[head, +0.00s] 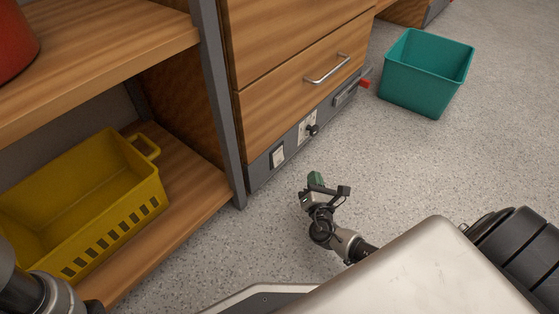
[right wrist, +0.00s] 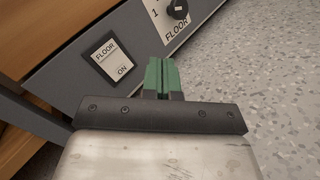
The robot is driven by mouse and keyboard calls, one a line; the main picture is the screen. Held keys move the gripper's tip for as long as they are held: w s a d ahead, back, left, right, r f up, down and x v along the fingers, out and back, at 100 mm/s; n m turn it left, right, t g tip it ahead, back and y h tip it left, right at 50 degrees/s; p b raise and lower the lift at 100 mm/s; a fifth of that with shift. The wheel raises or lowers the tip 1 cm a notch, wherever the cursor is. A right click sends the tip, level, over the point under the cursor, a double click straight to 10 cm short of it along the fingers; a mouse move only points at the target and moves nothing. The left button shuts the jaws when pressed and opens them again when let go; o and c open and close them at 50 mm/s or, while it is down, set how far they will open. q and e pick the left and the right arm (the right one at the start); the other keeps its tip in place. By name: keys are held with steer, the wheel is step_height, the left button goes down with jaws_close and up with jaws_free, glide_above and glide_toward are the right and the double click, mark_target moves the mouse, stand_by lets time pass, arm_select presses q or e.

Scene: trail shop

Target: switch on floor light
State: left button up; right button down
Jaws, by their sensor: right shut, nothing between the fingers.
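The floor light switch is a white rocker (right wrist: 112,58) marked "FLOOR" and "ON" in the right wrist view, set in the grey base panel under the wooden drawers; it shows small in the head view (head: 277,156). Beside it is a black knob (right wrist: 177,9) on a plate marked "FLOOR" and "1"; it also shows in the head view (head: 313,130). My right gripper (right wrist: 161,75) has green fingertips, shut and empty, in front of the panel to the right of the rocker, apart from it. My left gripper is not in view; part of my left arm shows at the lower left.
A yellow basket (head: 150,205) sits on the low wooden shelf at left. A teal bin (head: 425,75) stands on the floor at upper right. A red tab (head: 365,84) sticks out at the panel's far end. Speckled floor before the panel is clear.

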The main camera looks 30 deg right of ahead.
mark_target(278, 157)
steer(key=w+a, duration=0.1)
steer(key=w, duration=0.1)
steer(key=w+b, duration=0.1)
steer(key=w, duration=0.1)
steer(key=w+a+f, duration=0.1)
steer(key=w, duration=0.1)
steer(key=shift+w+a+b, duration=0.25)
steer(key=shift+a+b, duration=0.05)
steer(key=shift+b, duration=0.05)
steer(key=shift+w+a, duration=0.35)
steer(key=shift+w, duration=0.4)
stand_by(1.2)
steer(key=shift+w+a+f, duration=0.1)
steer(key=shift+w+a, duration=0.05)
steer(key=shift+w, duration=0.25)
steer(key=shift+w+a, duration=0.15)
steer(key=shift+w, duration=0.15)
stand_by(0.5)
stand_by(0.3)
steer(key=shift+s+d+p, duration=0.3)
steer(key=shift+s, duration=0.4)
steer(key=shift+s, duration=0.1)
